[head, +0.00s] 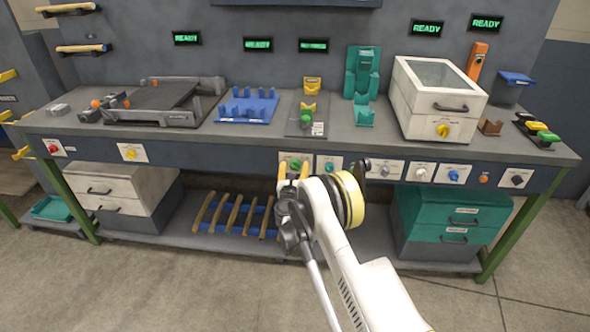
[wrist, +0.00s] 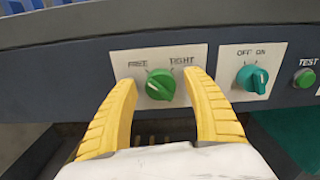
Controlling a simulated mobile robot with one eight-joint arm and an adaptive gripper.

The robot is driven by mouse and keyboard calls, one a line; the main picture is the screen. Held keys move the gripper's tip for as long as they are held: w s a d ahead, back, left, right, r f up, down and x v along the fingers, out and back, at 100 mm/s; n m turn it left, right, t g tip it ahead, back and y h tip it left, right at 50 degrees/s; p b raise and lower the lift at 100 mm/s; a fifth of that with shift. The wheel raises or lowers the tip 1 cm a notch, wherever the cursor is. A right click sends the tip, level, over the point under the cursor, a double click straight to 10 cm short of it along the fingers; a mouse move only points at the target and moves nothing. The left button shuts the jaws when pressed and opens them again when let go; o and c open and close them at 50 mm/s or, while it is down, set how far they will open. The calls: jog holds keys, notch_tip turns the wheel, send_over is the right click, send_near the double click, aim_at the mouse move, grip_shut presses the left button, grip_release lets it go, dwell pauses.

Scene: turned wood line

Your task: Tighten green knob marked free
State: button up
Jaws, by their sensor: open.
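The green knob (wrist: 160,85) sits on a white plate marked FREE on the left and TIGHT on the right. Its pointer ridge leans in the wrist view, but I cannot tell exactly which mark it points to. My gripper (wrist: 163,92) is open, with one yellow finger on each side of the knob and a visible gap to it. In the head view my gripper (head: 293,170) is at the front panel of the bench, and the green knob (head: 295,163) shows small between the fingers.
A teal OFF/ON knob (wrist: 253,78) is close to the right of my gripper, with a green TEST button (wrist: 305,77) beyond it. The bench top (head: 230,143) overhangs the panel. Below is a shelf with a blue rack (head: 236,217) of wooden pieces.

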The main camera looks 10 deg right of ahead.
jog(key=shift+w, duration=0.15)
jog(key=c, duration=1.2)
jog(key=shift+m, duration=0.3)
jog(key=m, duration=0.4)
jog(key=shift+d, duration=0.1)
jog(key=m, duration=0.4)
jog(key=shift+d+m, duration=0.1)
jog(key=shift+m, duration=0.3)
jog(key=m, duration=0.4)
jog(key=shift+m, duration=0.3)
jog(key=shift+f+m, duration=0.15)
jog(key=shift+m, duration=1.85)
